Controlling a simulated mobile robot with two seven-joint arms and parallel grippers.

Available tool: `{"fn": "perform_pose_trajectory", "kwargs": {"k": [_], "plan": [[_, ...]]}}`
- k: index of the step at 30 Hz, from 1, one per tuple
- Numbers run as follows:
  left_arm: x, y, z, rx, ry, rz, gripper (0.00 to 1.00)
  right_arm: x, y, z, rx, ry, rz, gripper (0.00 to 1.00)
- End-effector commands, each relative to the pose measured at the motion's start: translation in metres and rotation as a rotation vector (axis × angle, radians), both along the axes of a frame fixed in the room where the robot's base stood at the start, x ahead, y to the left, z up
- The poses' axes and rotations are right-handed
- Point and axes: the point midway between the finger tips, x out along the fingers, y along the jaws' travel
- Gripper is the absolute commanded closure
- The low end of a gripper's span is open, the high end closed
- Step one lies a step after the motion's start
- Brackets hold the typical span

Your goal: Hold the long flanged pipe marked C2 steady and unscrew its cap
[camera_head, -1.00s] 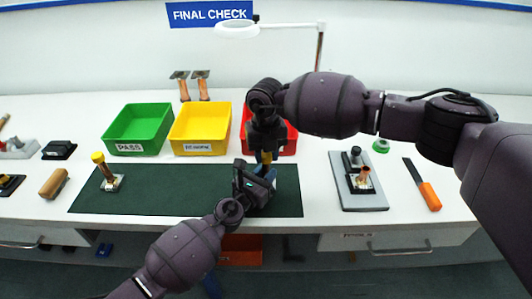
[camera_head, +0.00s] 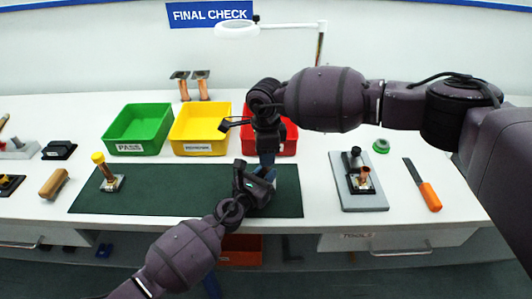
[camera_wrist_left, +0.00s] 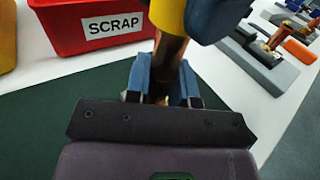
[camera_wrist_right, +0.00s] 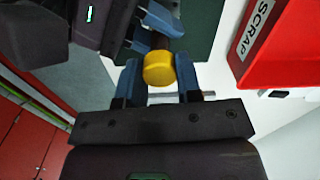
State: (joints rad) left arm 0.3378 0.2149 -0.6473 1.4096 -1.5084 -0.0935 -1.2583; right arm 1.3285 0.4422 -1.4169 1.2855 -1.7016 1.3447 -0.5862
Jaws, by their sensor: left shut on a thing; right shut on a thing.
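My left gripper (camera_head: 262,184) is shut on a copper pipe (camera_wrist_left: 165,62) over the green mat (camera_head: 150,198). The pipe has a yellow cap (camera_wrist_left: 170,15) at its upper end, and no C2 mark is readable. My right gripper (camera_head: 267,152) comes from above and is shut on that cap, which shows between its blue fingers in the right wrist view (camera_wrist_right: 158,68). The cap is at the pipe's end; I cannot tell how far its thread is engaged. The pipe's flange is hidden. Another capped pipe (camera_head: 104,170) stands on the mat's left end.
Green (camera_head: 138,130), yellow (camera_head: 200,130) and red SCRAP (camera_wrist_right: 270,45) bins stand behind the mat. A grey board (camera_head: 350,195) with fittings lies right, beside an orange-handled tool (camera_head: 430,196). Two copper pipes with square flanges (camera_head: 202,88) stand at the back.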

Motion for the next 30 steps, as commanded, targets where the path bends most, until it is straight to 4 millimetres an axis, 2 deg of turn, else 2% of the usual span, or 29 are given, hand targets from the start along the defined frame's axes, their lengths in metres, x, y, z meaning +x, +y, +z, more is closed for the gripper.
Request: {"fn": "perform_pose_trajectory", "kwargs": {"k": [24,30], "plan": [[0.0003,0.0011,-0.0008,0.001,0.001,0.002,1.00,0.0001,-0.0006,0.0011,-0.001,0.000,1.177,0.96],[0.0003,0.0011,-0.0008,0.001,0.002,0.002,1.00,0.0001,-0.0006,0.0012,-0.001,0.001,1.408,0.96]]}}
